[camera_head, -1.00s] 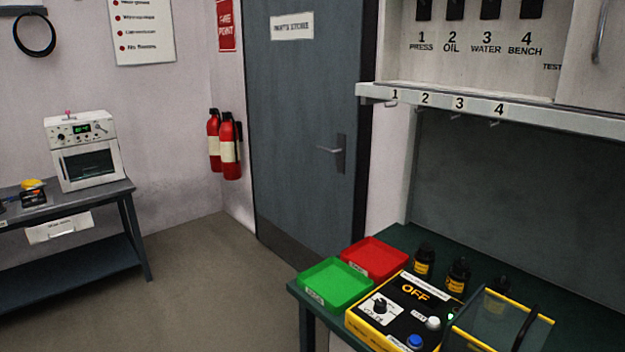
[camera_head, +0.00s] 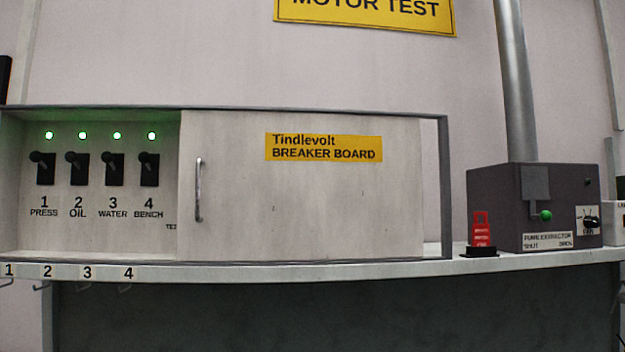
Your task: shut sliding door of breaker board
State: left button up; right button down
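The breaker board (camera_head: 100,237) is a wide grey-white box on a shelf. Its sliding door (camera_head: 310,205) is a pale panel with a yellow "Tindlevolt BREAKER BOARD" label and an upright metal handle (camera_head: 199,189) near its left edge. The door stands right of the breakers and leaves the left part of the board open. In that opening several black toggle switches (camera_head: 79,168) show, each under a lit green lamp, labelled PRESS, OIL, WATER and BENCH. A narrow gap shows between the door's right edge and the frame. Neither of my grippers is in view.
Numbered hooks (camera_head: 86,285) hang under the shelf edge (camera_head: 300,270). A small red item (camera_head: 482,230) on a black base and a dark fume extractor box (camera_head: 535,208) with a grey pipe (camera_head: 516,80) stand right of the board. A yellow MOTOR TEST sign (camera_head: 365,12) hangs above.

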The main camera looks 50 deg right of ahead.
aim_at(253, 186)
jog(key=z, duration=1.6)
